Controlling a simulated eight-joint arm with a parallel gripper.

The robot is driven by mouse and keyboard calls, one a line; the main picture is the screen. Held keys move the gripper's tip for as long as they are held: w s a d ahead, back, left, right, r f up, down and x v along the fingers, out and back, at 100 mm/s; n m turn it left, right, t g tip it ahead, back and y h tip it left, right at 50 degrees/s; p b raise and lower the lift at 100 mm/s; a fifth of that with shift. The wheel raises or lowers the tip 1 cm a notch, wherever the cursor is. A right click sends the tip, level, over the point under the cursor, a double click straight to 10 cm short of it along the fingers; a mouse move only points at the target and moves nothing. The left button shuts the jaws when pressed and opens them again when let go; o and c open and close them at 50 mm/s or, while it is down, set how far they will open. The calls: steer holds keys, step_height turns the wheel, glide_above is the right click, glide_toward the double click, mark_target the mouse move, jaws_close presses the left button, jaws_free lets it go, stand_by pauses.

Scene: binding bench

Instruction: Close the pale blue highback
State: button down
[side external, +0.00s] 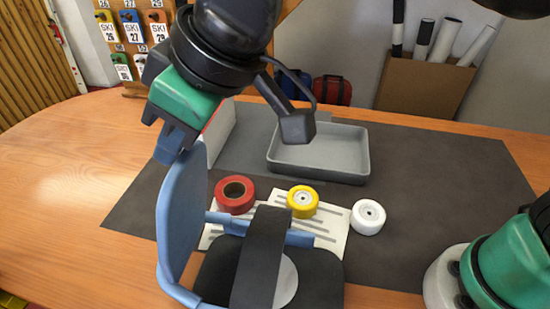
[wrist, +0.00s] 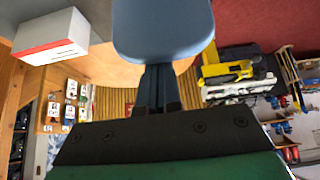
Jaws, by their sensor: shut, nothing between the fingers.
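The pale blue highback (side external: 178,215) stands raised, close to upright, at the left end of a ski binding with a pale blue frame, a dark base and a wide black strap (side external: 258,262). My gripper (side external: 170,152) is shut and empty, at the top edge of the highback on its left side. I cannot tell whether it touches. In the wrist view the highback (wrist: 163,32) fills the top middle, just beyond my shut fingers (wrist: 158,92).
Red (side external: 236,194), yellow (side external: 303,201) and white (side external: 368,217) rolls lie on or by a pale sheet behind the binding. A grey tray (side external: 318,172) sits further back on the dark mat (side external: 440,200). A white box (wrist: 50,42) stands behind my gripper. The tabletop at left is clear.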

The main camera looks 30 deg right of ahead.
steer(key=shift+t+y, duration=0.8)
steer(key=s+d, duration=0.1)
steer(key=s+d+f, duration=0.1)
steer(key=s+d, duration=0.1)
steer(key=shift+f, duration=0.1)
steer(key=s+d+f, duration=0.4)
steer(key=shift+s+d+f, duration=0.15)
steer(key=shift+s+d, duration=0.25)
